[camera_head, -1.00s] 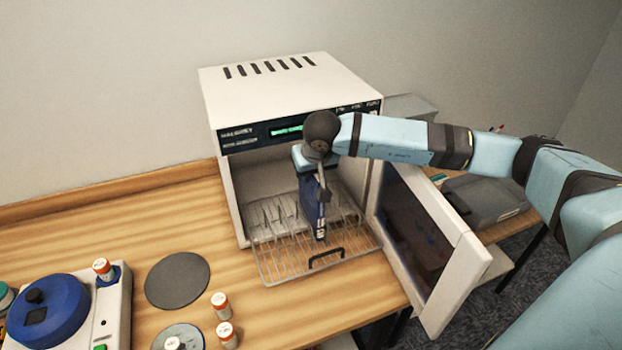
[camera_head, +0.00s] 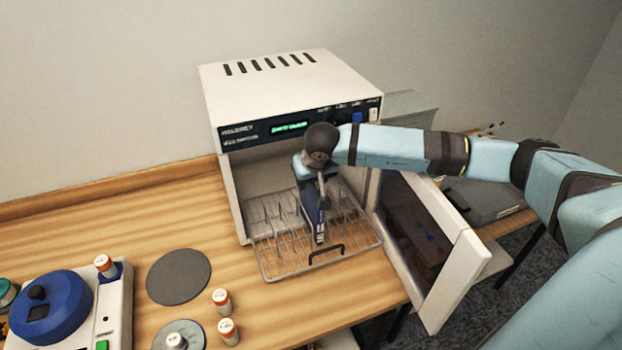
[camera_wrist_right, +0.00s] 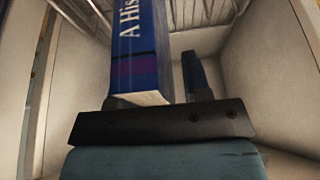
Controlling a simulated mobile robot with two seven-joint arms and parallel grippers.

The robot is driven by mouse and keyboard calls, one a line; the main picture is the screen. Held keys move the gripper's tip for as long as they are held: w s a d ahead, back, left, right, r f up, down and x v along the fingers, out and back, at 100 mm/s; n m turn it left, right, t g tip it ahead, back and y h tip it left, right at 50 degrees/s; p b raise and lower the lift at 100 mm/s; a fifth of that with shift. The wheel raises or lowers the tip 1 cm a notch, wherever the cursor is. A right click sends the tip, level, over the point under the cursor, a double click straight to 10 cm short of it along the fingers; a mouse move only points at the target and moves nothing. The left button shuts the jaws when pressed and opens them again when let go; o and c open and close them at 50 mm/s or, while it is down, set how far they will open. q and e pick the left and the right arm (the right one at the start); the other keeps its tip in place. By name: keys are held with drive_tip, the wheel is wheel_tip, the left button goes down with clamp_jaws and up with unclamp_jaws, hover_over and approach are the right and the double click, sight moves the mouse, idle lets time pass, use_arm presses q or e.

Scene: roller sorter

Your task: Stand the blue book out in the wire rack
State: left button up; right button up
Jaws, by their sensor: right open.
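The blue book (camera_head: 320,228) stands upright, spine outward, in the wire rack (camera_head: 283,262) inside the open chamber of the white machine. My right gripper (camera_head: 318,200) is over the book's upper part from above and hides some of it. In the right wrist view, the blue book (camera_wrist_right: 138,45) with pale lettering on its spine lies between the open fingers of the right gripper (camera_wrist_right: 160,88). It is close to the left finger, with a clear gap to the right one. My left gripper is not in view.
The white machine (camera_head: 290,85) has its door (camera_head: 455,275) swung open to the right, near my arm. A black handle (camera_head: 326,254) is at the rack's front. A blue-lidded device (camera_head: 50,310), a grey disc (camera_head: 178,276) and orange-capped vials (camera_head: 221,300) stand on the left bench.

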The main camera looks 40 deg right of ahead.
drive_tip(key=b+v, duration=0.2)
drive_tip(key=v, duration=0.9)
drive_tip(key=shift+s+a+r, duration=0.1)
drive_tip(key=shift+r, duration=0.05)
drive_tip(key=shift+s+r, duration=0.2)
drive_tip(key=shift+r, duration=0.2)
